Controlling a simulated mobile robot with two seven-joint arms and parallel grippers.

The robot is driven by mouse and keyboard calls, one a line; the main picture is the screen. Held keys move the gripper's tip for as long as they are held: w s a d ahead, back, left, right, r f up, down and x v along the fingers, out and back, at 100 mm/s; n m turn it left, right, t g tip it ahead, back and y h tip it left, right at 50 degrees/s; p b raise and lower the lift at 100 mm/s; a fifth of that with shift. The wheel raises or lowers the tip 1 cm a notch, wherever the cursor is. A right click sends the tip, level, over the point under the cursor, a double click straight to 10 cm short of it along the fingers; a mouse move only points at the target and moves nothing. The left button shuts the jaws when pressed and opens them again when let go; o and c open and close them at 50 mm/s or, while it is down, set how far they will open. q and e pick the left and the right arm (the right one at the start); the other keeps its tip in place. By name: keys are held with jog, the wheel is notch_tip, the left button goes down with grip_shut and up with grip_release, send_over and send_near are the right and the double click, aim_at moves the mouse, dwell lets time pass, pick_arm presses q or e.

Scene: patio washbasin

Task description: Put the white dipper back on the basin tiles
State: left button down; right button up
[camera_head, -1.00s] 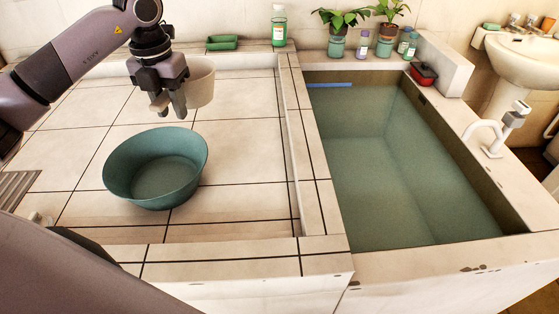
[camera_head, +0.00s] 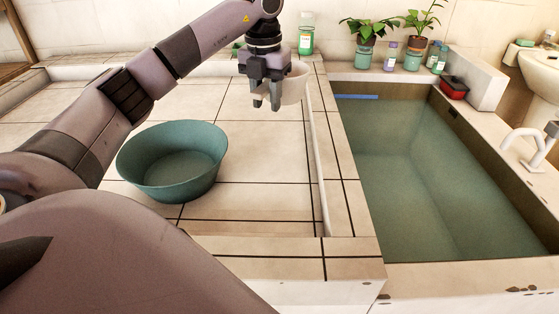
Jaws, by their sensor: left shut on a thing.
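The white dipper (camera_head: 294,88) is a pale cup-shaped vessel held in my left gripper (camera_head: 265,103). The gripper points down with its fingers shut on the dipper's near left side. The dipper is over the back right part of the basin tiles (camera_head: 255,155), close to the raised tiled ledge beside the water. I cannot tell whether its bottom touches the tiles. The gripper hides part of the dipper. My right gripper is not in view.
A green-blue bowl (camera_head: 172,160) stands on the tiles at front left of the dipper. A water-filled tank (camera_head: 410,165) lies to the right, past the ledge (camera_head: 340,170). A green-labelled bottle (camera_head: 306,35) and potted plants (camera_head: 368,40) stand along the back.

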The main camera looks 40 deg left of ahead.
pick_arm(q)
notch_tip(320, 180, down, 17)
jog(key=shift+f+b, duration=0.15)
jog(key=shift+b, duration=0.65)
jog(key=shift+f, duration=0.2)
jog(key=c, duration=0.8)
grip_release()
jog(key=shift+r, duration=0.15)
jog(key=r, duration=0.8)
jog(key=r+p, duration=0.1)
jog(key=r, duration=0.3)
jog(key=shift+s, duration=0.3)
jog(key=shift+d, duration=0.1)
jog(key=shift+r, duration=0.1)
